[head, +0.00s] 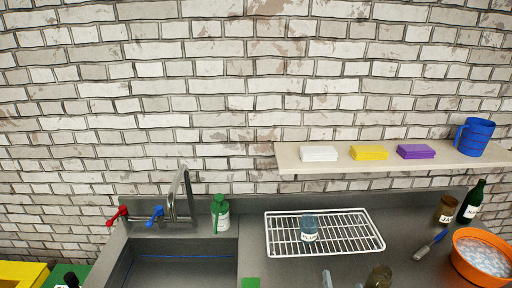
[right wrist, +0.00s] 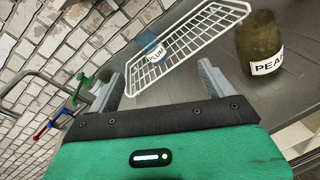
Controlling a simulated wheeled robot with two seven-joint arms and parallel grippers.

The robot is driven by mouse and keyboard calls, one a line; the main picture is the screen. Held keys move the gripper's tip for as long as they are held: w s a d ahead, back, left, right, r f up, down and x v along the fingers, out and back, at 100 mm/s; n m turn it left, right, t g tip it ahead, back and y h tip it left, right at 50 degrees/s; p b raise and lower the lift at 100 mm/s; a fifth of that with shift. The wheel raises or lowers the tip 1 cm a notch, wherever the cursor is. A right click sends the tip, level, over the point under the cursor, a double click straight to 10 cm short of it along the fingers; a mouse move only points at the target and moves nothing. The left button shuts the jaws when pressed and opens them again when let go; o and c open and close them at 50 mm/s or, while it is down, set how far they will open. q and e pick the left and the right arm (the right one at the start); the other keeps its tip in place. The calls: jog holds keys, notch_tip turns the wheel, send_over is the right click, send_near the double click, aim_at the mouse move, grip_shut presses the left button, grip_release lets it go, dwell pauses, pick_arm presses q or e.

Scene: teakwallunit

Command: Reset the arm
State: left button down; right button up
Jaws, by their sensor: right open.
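My right gripper (right wrist: 160,85) is open, with its two grey fingers apart and nothing between them in the right wrist view. Its grey fingertips (head: 342,283) just show at the bottom edge of the head view, in front of the wire rack. I cannot make out my left gripper in either view.
An orange tub (head: 462,262) is at right, the sink (head: 180,272) at left.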

jog(key=s+f+m+g+y, duration=0.1)
jog(key=s+f+m+g, duration=0.25)
jog(key=s+m, duration=0.5)
jog(key=s+f+m+g, duration=0.2)
jog(key=s+m+g, duration=0.3)
jog(key=s+m, duration=0.4)
jog(key=s+f+m+g+y, duration=0.1)
jog(key=s+f+m+g, duration=0.2)
jog(key=s+m+g, duration=0.55)
notch_tip(320, 180, down, 38)
jog(key=m+t+b, duration=0.2)
jog(key=t+b, duration=0.1)
jog(key=b, duration=0.3)
pick_arm(q)
notch_tip(320, 180, down, 10)
jog(key=b, duration=0.4)
jog(key=shift+s, duration=0.45)
pick_arm(e)
jog(key=s+d+f, duration=0.2)
jog(key=s+f, duration=0.7)
jog(key=f, duration=0.2)
jog(key=s+d+f+g, duration=0.1)
jog(key=s+f, duration=0.8)
jog(key=f, duration=0.2)
jog(key=shift+d+f+n+h, duration=0.25)
jog(key=shift+d+n+h, duration=0.05)
jog(key=shift+d, duration=0.05)
